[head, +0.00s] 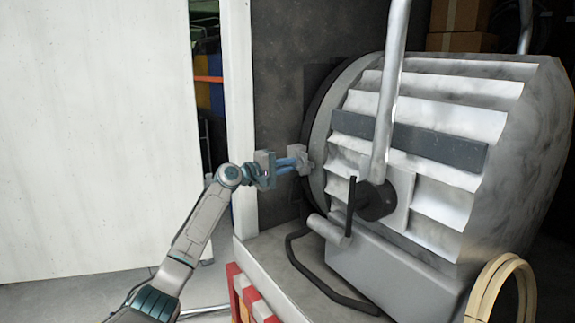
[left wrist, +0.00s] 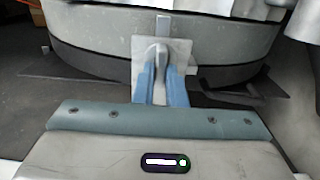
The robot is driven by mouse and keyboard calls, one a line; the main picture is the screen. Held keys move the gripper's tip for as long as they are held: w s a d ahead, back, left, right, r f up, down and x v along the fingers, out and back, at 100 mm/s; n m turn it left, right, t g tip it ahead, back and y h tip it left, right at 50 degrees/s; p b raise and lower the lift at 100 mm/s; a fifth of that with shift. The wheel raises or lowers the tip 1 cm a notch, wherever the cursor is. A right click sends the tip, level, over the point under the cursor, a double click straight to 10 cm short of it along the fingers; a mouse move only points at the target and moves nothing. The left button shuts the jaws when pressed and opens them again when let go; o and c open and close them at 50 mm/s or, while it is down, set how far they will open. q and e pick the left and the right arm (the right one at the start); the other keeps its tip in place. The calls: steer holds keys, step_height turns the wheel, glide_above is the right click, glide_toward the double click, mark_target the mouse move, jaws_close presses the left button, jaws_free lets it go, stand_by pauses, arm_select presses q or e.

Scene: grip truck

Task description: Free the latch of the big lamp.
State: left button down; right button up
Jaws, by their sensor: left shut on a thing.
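The big lamp (head: 440,125) is a large grey drum with a ribbed housing, held in a tubular yoke, at the right of the head view. The latch (head: 299,156) is a small grey fitting on the left edge of its front rim. In the left wrist view the latch (left wrist: 157,50) is a pale plate with a lever on the rim. My left gripper (head: 290,164) reaches it from the left. Its blue fingers (left wrist: 162,85) are shut on the latch lever, partly hiding it. My right gripper is not in view.
A coiled tan hose (head: 500,285) is at the lower right. A large white panel (head: 100,130) stands at the left.

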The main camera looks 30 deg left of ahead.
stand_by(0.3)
arm_select(q)
steer(key=c, duration=1.5)
jaws_free()
steer(key=shift+b+v, duration=2.75)
steer(key=shift+v, duration=2.65)
